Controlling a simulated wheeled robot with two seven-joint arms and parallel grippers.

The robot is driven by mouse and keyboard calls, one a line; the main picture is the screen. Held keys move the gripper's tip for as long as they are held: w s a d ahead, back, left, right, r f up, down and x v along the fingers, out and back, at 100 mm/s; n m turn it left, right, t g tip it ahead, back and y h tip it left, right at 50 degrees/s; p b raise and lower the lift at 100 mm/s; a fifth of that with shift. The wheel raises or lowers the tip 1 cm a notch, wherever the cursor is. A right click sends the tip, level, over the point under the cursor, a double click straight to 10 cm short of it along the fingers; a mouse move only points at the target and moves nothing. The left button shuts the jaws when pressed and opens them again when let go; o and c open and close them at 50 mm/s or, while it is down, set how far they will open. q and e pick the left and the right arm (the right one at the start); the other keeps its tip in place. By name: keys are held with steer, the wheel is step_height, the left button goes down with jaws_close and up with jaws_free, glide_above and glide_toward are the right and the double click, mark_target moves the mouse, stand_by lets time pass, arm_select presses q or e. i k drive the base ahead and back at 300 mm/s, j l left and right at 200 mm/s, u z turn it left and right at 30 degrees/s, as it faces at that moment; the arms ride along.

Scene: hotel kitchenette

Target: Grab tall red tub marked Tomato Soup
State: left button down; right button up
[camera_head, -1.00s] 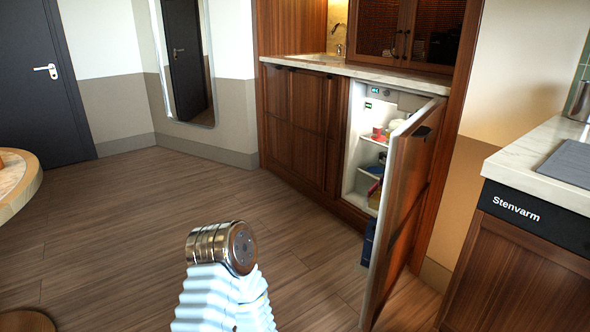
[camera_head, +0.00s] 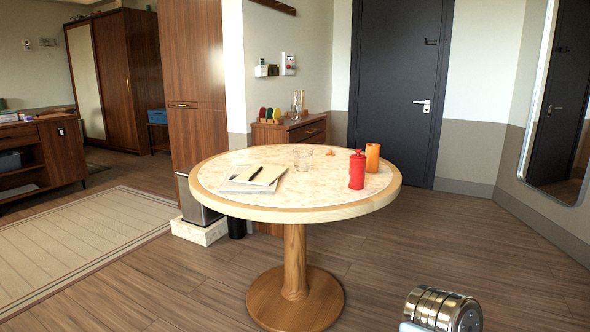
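No tub with a readable Tomato Soup label shows in the head view. A red container with a narrow red top (camera_head: 357,169) stands upright on the right part of the round table (camera_head: 222,207). It looks more like a bottle than a tub, and I cannot read any marking on it. Neither of my grippers is in view. Only a metal-banded part of my own arm shows at the bottom right, apart from the table.
An orange cylinder (camera_head: 373,157) stands just behind the red container. A clear glass (camera_head: 303,159) and papers with a pen (camera_head: 254,178) are on the table. A bin (camera_head: 197,203) stands left of it. Floor (camera_head: 480,245) is clear right of the table.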

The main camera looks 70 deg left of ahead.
mark_target(356, 168)
steer(key=u, duration=1.9)
steer(key=i+l, duration=0.1)
